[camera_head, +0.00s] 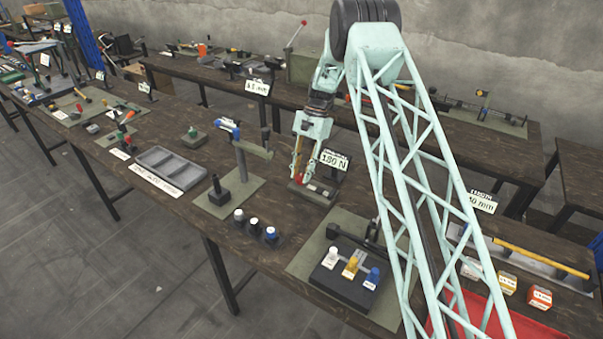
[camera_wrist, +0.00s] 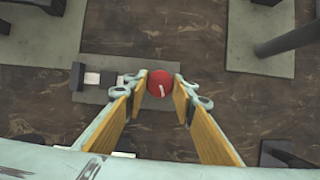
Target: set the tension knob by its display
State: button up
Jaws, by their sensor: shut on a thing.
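The tension knob (camera_wrist: 160,84) is a round red knob with a pale pointer mark, seen from above in the wrist view. It stands on a small grey base plate (camera_wrist: 100,96). My gripper (camera_wrist: 160,88) has its two fingers on either side of the knob, shut on it; it also shows in the head view (camera_head: 300,180), reaching down to the knob's base. The display (camera_head: 333,160) beside it in the head view reads what looks like 180 N; its small top line is too small to read. In the head view the fingers hide most of the knob.
Three capped pots (camera_head: 254,226) and a dark block with white, yellow and blue parts (camera_head: 350,268) stand nearer the front. A grey divided tray (camera_head: 170,168) lies farther left.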

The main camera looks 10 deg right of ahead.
jog(key=n+h, duration=0.1)
jog(key=n, duration=0.1)
jog(key=n+g, duration=0.1)
jog(key=n, duration=0.2)
jog(key=shift+w+a+n+h, duration=0.1)
jog(key=shift+a+n+h, duration=0.05)
jog(key=shift+n+h, duration=0.2)
jog(key=shift+a+n+g+h, duration=0.15)
jog(key=shift+n+h, duration=0.35)
jog(key=shift+n, duration=0.65)
jog(key=shift+d+n+g+h, duration=0.15)
jog(key=shift+n+h, duration=0.3)
jog(key=shift+n, duration=0.65)
jog(key=o, duration=0.8)
jog(key=shift+r, duration=0.1)
jog(key=v, duration=1.1)
jog(key=shift+w+r, duration=0.15)
jog(key=shift+r, duration=0.25)
